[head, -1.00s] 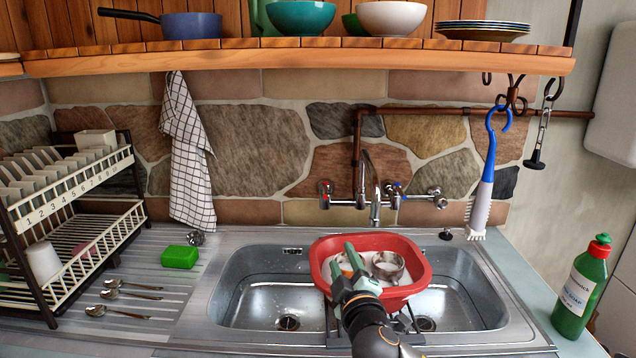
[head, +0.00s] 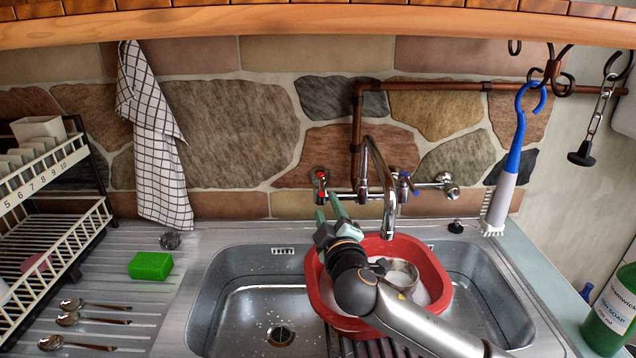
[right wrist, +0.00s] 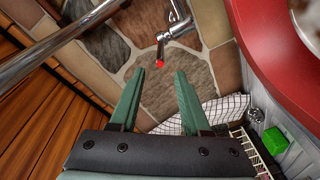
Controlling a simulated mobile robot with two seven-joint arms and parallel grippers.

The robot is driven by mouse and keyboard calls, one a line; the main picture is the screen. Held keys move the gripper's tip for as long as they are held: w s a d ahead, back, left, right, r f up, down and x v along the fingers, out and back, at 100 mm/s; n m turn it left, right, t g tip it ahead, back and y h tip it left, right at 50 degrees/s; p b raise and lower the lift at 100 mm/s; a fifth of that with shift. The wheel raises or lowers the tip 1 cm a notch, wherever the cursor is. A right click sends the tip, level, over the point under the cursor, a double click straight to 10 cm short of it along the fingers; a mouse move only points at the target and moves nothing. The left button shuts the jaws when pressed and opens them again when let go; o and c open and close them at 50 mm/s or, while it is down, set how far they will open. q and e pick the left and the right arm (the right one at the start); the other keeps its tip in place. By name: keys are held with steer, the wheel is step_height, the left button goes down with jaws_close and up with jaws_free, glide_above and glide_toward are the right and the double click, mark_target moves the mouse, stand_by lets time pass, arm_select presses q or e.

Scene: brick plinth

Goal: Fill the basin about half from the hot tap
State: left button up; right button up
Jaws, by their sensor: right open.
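The red basin (head: 436,268) sits over the sink, with whitish contents and a metal-rimmed cup (head: 402,274) inside; my right arm hides part of it. The hot tap (head: 320,180), marked red, is on the wall left of the chrome spout (head: 389,205). The spout hangs over the basin's back part; I see no clear stream from it. My right gripper (head: 328,207) is open and empty, just below and in front of the hot tap. In the right wrist view the hot tap's red end (right wrist: 160,63) lies beyond the gap between the fingertips (right wrist: 160,73). My left gripper is out of view.
A blue-marked tap (head: 406,185) is right of the spout. A green sponge (head: 150,266) and several spoons (head: 82,320) lie on the left drainer by a dish rack (head: 60,225). A blue brush (head: 510,165) hangs at right. A green soap bottle (head: 612,310) stands far right.

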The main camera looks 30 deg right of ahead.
mark_target(319, 185)
steer(key=p+x, duration=0.1)
steer(key=x, duration=0.9)
steer(key=shift+w+d, duration=0.1)
steer(key=shift+w, duration=0.15)
jaws_close()
stand_by(1.1)
